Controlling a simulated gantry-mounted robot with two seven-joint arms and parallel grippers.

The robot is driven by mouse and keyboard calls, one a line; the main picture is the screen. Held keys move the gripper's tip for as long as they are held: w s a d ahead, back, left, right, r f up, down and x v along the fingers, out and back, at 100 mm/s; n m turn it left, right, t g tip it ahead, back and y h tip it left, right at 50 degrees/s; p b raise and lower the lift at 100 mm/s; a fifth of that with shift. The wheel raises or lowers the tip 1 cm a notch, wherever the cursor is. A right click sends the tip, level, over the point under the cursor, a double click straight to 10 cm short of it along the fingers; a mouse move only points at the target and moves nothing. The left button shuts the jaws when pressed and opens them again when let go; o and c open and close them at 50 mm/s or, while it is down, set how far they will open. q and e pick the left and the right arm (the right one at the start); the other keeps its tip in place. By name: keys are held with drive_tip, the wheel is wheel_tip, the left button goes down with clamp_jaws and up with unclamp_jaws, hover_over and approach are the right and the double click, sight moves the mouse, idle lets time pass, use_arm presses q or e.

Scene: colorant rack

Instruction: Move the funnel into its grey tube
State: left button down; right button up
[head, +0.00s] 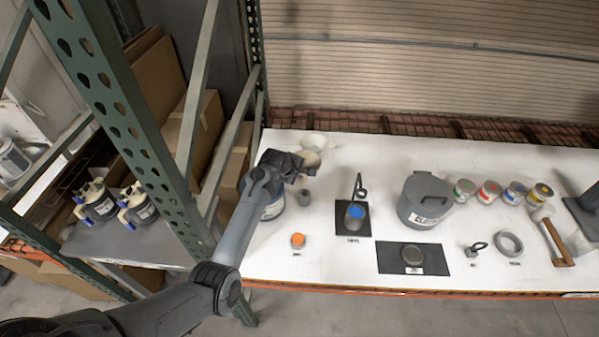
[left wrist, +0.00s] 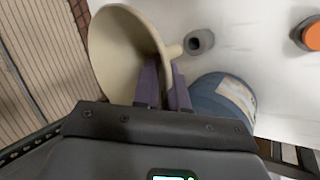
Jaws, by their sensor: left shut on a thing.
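The cream funnel (head: 311,157) is at the back left of the white table in the head view. It fills the upper left of the left wrist view (left wrist: 118,45), tilted, with its wide mouth to the left and its spout to the right. The grey tube (head: 304,197) stands on the table, open end up. In the left wrist view the tube (left wrist: 200,41) is just right of the spout, apart from it.
A blue container (head: 273,209) stands close by, partly behind my arm. An orange-topped item (head: 297,240) is in front of it. A black mat with a blue-topped item (head: 355,212), a grey lidded pot (head: 425,200) and several coloured jars (head: 489,192) stand farther right.

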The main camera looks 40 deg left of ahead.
use_arm(q)
drive_tip(key=shift+r+p, duration=0.1)
drive_tip(key=shift+p, duration=0.2)
drive_tip(key=shift+f, duration=0.2)
drive_tip(key=shift+f+b, duration=1.3)
drive_tip(key=shift+f, duration=0.8)
drive_tip(key=shift+f+b, duration=0.35)
drive_tip(key=shift+f, duration=0.35)
drive_tip(key=shift+f+b, duration=0.3)
drive_tip(key=shift+f, duration=0.25)
drive_tip(key=shift+f+b, duration=0.35)
drive_tip(key=shift+f, duration=0.25)
drive_tip(key=shift+f+b, duration=0.7)
drive_tip(key=shift+f, duration=0.45)
drive_tip(key=shift+f+b, duration=0.65)
drive_tip(key=shift+f, duration=0.35)
